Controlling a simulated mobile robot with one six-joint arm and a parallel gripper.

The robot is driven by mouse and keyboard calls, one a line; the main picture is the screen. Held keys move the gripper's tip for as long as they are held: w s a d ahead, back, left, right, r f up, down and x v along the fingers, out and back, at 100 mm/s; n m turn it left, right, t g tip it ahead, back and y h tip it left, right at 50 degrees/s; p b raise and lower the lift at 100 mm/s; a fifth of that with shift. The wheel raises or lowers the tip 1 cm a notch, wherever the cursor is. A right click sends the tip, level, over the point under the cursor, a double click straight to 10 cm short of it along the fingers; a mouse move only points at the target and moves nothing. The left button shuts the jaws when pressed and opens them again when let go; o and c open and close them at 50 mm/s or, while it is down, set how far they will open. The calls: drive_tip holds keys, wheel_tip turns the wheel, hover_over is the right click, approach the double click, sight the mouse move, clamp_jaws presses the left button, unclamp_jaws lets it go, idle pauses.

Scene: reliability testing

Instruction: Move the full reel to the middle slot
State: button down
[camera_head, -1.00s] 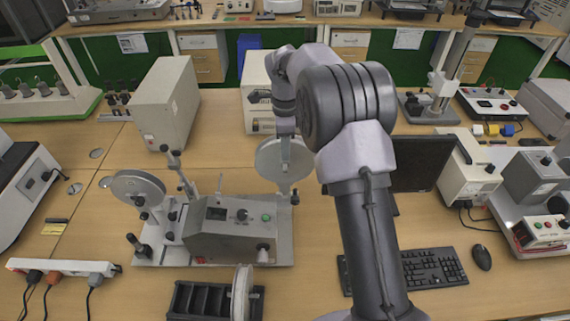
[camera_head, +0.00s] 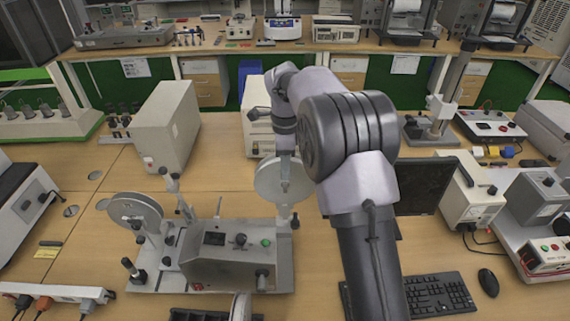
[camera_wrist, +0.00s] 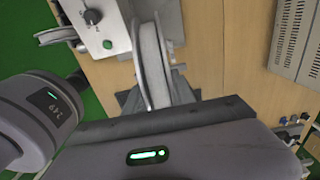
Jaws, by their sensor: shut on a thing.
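A pale grey reel (camera_head: 267,181) is at the right end of the winding machine (camera_head: 228,267). My gripper (camera_head: 285,184) comes down over it from above and is shut on it. In the wrist view the reel (camera_wrist: 151,62) is seen edge-on, held in my gripper (camera_wrist: 165,106). Whether the reel still sits on its spindle I cannot tell. A second reel (camera_head: 133,209) is on the machine's left side. A dark slotted rack (camera_head: 195,315) shows at the bottom edge, mostly cut off, with a reel (camera_head: 240,307) standing in it.
A beige box (camera_head: 167,130) stands behind the machine and another device (camera_head: 258,132) behind the held reel. A monitor (camera_head: 425,185), keyboard (camera_head: 438,296) and mouse (camera_head: 488,282) are to the right. A power strip (camera_head: 60,292) lies at front left.

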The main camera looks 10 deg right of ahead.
sight(285, 191)
drive_tip(key=shift+f+b, duration=3.65)
drive_tip(key=shift+f, duration=1.55)
drive_tip(key=shift+r, duration=0.15)
